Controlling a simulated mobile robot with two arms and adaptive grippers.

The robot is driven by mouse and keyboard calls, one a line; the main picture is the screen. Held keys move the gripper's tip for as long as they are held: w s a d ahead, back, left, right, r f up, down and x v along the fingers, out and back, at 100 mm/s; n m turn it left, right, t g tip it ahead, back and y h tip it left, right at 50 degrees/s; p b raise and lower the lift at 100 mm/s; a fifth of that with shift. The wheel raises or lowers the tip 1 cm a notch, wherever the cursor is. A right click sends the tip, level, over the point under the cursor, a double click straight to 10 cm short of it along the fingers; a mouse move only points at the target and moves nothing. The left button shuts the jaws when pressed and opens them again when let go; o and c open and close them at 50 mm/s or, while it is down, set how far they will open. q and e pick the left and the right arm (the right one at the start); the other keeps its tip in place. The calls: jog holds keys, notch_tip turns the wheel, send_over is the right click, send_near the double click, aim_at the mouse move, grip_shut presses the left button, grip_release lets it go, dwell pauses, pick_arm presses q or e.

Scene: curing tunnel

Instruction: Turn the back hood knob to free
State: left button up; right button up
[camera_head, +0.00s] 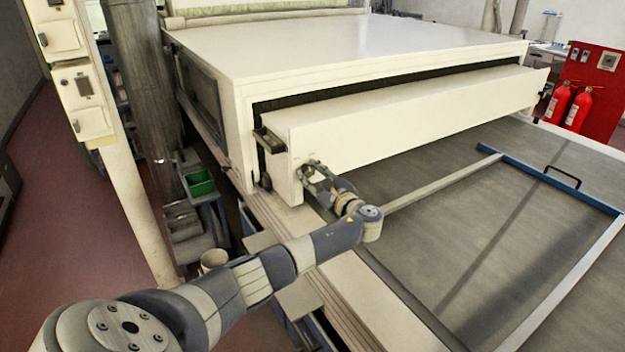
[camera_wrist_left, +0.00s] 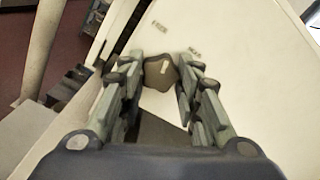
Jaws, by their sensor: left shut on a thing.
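The hood knob (camera_wrist_left: 163,77) is a small dark brown knob with a pale pointer mark, on the cream end face of the hood (camera_head: 400,118). In the left wrist view it sits between my fingertips, and the pale mark slants upward. Two small printed labels stand above it and to its upper right; they are too blurred to read surely. My left gripper (camera_head: 306,172) is shut on the knob at the hood's near left end. It also shows in the left wrist view (camera_wrist_left: 162,69). The head view hides the knob behind the fingers. My right gripper is not in view.
A conveyor bed (camera_head: 455,215) with a blue-and-grey frame (camera_head: 545,178) lies in front of the hood. A dark bracket (camera_head: 268,140) sticks out just left of my gripper. A white post (camera_head: 130,190) and a green bin (camera_head: 199,183) stand at the left.

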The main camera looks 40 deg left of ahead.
pick_arm(q)
jog(key=n+b, duration=0.2)
jog(key=n, duration=0.1)
jog(key=shift+f+n, duration=0.2)
jog(key=shift+n, duration=0.1)
jog(key=shift+r+n+b, duration=0.15)
jog(key=shift+n+b, duration=1.15)
jog(key=shift+n, duration=0.2)
jog(key=o, duration=1.1)
jog(key=shift+r, duration=0.1)
jog(key=shift+d, duration=0.1)
